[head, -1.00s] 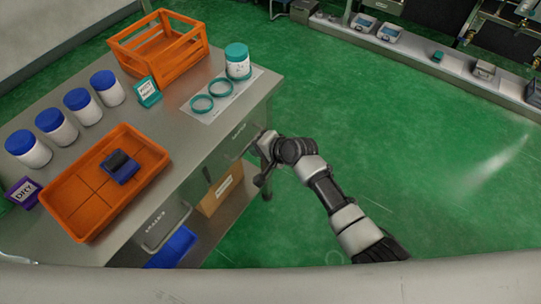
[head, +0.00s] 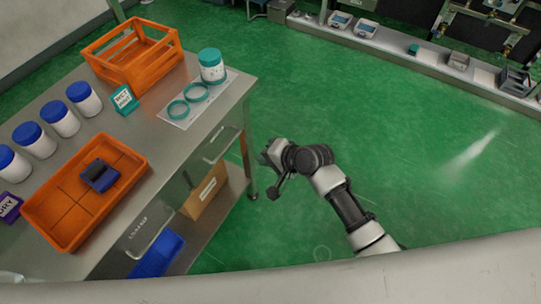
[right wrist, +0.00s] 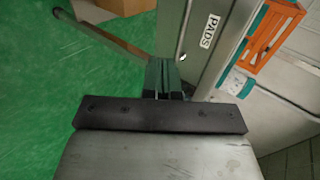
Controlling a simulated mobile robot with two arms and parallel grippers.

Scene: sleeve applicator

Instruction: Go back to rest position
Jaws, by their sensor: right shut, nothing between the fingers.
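My right gripper (head: 271,182) hangs over the green floor, to the right of the metal table (head: 224,112) and clear of its edge. In the right wrist view its fingers (right wrist: 162,78) are together with nothing between them. My right arm reaches in from the lower right of the head view. My left gripper is not in view.
On the table stand an orange crate (head: 133,54), an orange tray (head: 60,200) with a blue-and-black item (head: 99,175), several blue-lidded jars (head: 84,99), a teal-lidded jar (head: 211,67) and two teal rings (head: 196,92). Drawers and a cardboard box (head: 205,192) are below. The floor to the right is clear.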

